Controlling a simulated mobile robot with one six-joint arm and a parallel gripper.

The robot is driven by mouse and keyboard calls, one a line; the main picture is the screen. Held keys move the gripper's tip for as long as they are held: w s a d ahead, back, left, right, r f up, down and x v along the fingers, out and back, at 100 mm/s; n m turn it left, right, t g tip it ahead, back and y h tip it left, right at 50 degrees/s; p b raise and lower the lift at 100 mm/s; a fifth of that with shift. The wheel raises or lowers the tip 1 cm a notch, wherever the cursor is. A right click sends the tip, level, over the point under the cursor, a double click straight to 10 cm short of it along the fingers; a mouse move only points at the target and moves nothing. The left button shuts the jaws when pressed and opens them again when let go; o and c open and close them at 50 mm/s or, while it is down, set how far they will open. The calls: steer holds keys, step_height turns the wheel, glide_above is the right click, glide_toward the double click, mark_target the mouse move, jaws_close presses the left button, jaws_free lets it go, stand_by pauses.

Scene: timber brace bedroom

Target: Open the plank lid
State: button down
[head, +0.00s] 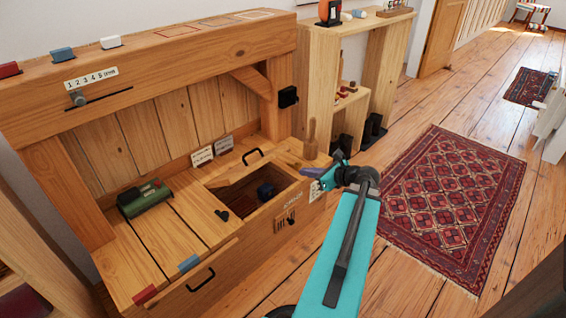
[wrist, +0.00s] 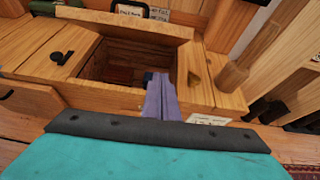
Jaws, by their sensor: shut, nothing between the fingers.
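The bench top has a square opening (head: 262,208) showing its dark inside. The plank lid (head: 238,170), with a black handle (head: 253,156), is at the opening's back edge and looks tilted up. In the wrist view the lid (wrist: 120,24) shows as a raised board behind the opening. My gripper (head: 306,170) is to the right of the opening in the head view, shut and empty. In the wrist view its purple fingers (wrist: 160,95) reach over the opening's front edge. I cannot tell whether they touch anything.
A dark blue object (head: 266,191) is inside the opening. A green item (head: 144,198) and a wooden peg (head: 310,140) stand on the bench top. A front panel with a black handle (head: 200,280) is at the left. A red rug (head: 450,205) lies on open floor.

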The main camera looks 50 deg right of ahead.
steer(key=shift+s+d+r, duration=0.25)
steer(key=shift+d+r, duration=0.1)
steer(key=shift+d, duration=0.1)
steer(key=shift+w+f, duration=0.1)
steer(key=shift+w, duration=0.05)
steer(key=b+x, duration=0.4)
steer(key=x, duration=0.6)
steer(key=shift+d, duration=0.15)
steer(key=shift+w+r+b, duration=0.4)
steer(key=shift+w+r, duration=0.2)
steer(key=shift+r, duration=0.25)
steer(key=shift+w+r+b, duration=0.4)
steer(key=shift+w+r, duration=0.15)
steer(key=shift+r, duration=0.35)
